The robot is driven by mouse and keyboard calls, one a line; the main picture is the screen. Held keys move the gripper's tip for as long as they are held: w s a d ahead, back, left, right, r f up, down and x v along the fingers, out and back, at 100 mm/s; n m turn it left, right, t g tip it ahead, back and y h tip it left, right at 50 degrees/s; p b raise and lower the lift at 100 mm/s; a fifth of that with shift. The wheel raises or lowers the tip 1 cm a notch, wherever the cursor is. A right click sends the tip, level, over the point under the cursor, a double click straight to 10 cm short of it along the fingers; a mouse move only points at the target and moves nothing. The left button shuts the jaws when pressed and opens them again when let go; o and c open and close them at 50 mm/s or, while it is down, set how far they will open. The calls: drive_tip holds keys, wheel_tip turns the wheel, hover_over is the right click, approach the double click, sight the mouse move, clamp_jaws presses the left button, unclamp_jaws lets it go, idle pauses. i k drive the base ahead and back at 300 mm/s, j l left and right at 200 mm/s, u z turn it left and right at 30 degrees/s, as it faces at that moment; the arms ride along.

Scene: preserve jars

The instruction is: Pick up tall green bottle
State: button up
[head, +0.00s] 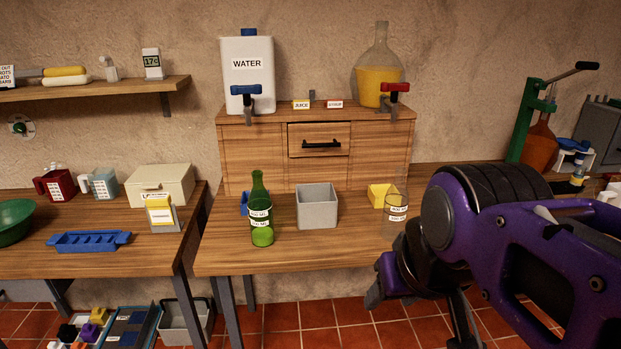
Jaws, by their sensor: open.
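The tall green bottle (259,222) stands upright near the front of the wooden table (330,262), left of a grey square bin. It has a narrow neck and a white label band with dark print. My gripper (418,295) is at the lower right, in front of the table edge and well to the right of the bottle. It is open, and I see nothing between its fingers. My purple and black arm covers the right part of the view and hides part of the table.
The grey bin (317,207) stands close right of the bottle. A clear labelled bottle (396,212) and a yellow container (381,195) stand further right, near my arm. A blue container (245,203) is partly hidden behind the green bottle. The wooden cabinet (255,155) rises behind.

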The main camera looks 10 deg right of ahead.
sight(259, 203)
drive_tip(key=k+j, duration=0.1)
drive_tip(key=j, duration=0.3)
drive_tip(key=k+j, duration=0.1)
drive_tip(key=j, duration=0.65)
drive_tip(key=i+j+z, duration=0.45)
drive_tip(key=i+j, duration=0.55)
drive_tip(key=k+l+u, duration=0.15)
drive_tip(key=k+l, duration=0.25)
drive_tip(key=l, duration=0.15)
drive_tip(key=k+z, duration=0.15)
drive_tip(key=i, duration=0.05)
